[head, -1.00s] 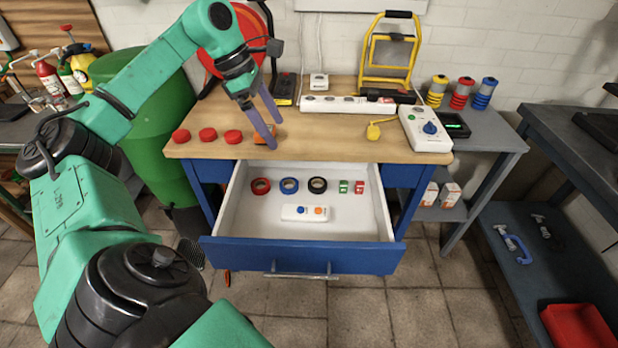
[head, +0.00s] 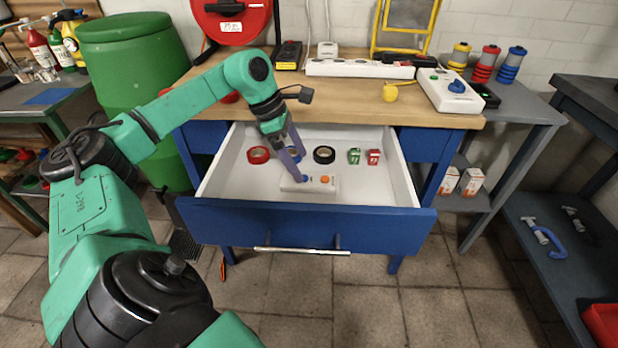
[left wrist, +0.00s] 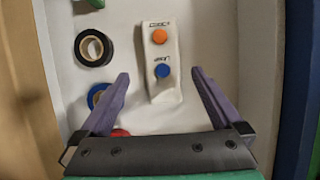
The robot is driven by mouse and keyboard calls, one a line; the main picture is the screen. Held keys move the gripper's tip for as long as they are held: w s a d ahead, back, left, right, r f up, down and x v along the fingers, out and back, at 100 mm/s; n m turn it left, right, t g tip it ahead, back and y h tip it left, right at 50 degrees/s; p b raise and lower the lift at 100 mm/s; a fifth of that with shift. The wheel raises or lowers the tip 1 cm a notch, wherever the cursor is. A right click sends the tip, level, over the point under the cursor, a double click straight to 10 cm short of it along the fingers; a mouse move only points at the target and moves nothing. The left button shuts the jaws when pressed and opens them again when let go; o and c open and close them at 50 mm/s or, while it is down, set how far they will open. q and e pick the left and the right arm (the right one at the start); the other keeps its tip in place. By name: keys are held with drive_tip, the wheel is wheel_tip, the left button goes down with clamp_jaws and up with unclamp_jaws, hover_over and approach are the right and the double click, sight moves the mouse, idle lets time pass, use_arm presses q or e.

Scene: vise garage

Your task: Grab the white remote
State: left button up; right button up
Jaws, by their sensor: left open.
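The white remote (head: 313,187) lies flat in the open drawer, with one blue and one orange button. It also shows in the left wrist view (left wrist: 160,88), pointing away from the gripper with its blue button nearer. My left gripper (head: 294,166) is open and reaches down into the drawer at the remote's blue-button end. In the left wrist view the purple fingers (left wrist: 160,76) stand on either side of the remote, with gaps between. How high the fingertips are above the drawer floor is hard to tell. My right gripper does not show.
Behind the remote lie a red tape roll (head: 258,155), a blue one partly hidden by my fingers, a black one (head: 324,155), and green (head: 354,156) and red (head: 373,157) small boxes. The blue drawer front (head: 310,226) and the wooden worktop (head: 350,98) bound the drawer.

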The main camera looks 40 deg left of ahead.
sight(308, 177)
use_arm(q)
drive_tip(key=x, duration=0.4)
drive_tip(key=shift+s+d+f, duration=0.1)
drive_tip(key=shift+d+f, duration=0.1)
drive_tip(key=shift+f, duration=0.35)
drive_tip(key=c, duration=1.5)
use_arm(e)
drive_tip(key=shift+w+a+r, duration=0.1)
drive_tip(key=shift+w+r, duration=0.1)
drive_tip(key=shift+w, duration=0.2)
use_arm(q)
drive_tip(key=shift+r, duration=0.15)
